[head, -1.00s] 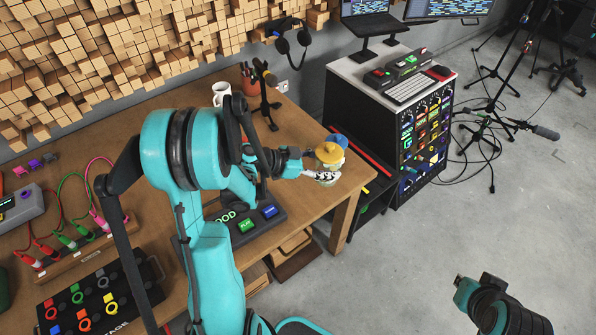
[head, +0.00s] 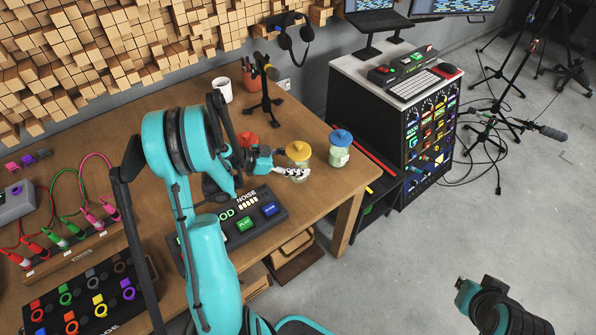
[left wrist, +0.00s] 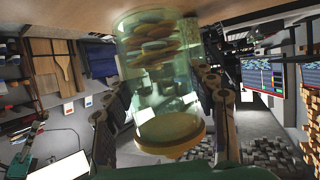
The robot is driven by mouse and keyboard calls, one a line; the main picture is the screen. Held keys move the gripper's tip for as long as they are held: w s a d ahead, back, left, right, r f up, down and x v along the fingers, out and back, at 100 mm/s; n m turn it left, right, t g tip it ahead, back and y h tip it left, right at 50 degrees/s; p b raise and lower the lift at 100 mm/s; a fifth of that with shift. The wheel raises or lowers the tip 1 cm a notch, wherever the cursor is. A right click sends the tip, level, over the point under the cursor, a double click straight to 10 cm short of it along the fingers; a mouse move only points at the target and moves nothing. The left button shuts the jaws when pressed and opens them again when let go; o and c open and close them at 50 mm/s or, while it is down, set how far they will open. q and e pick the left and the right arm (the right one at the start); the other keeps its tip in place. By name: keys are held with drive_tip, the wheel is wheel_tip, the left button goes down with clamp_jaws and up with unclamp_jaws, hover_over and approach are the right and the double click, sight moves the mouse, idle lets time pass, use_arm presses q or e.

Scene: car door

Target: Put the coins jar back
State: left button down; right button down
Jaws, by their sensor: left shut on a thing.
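The coins jar is clear glass with a yellow lid (head: 299,151) and stands between a red-lidded jar (head: 247,139) and a blue-lidded jar (head: 341,139) near the table's right end. My left gripper (head: 293,173) is shut on the coins jar, which is upright. In the left wrist view the coins jar (left wrist: 158,75) appears upside down between the fingers, with flat round coins inside. Its base is at or very near the tabletop; I cannot tell if it touches. The red-lidded jar is partly hidden by my left arm.
The wooden table (head: 320,185) has bare room around the jars. A microphone stand (head: 265,100) and a white mug (head: 222,90) are behind. A black button box (head: 250,215) lies in front. A rack cabinet (head: 400,130) stands to the right.

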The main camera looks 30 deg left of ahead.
use_arm(q)
wheel_tip(320, 180, down, 4)
drive_tip(key=shift+r+b, duration=0.2)
drive_tip(key=shift+b, duration=0.65)
drive_tip(key=shift+r, duration=0.1)
drive_tip(key=c, duration=0.5)
unclamp_jaws()
drive_tip(key=shift+f, duration=0.2)
drive_tip(key=shift+c, duration=0.2)
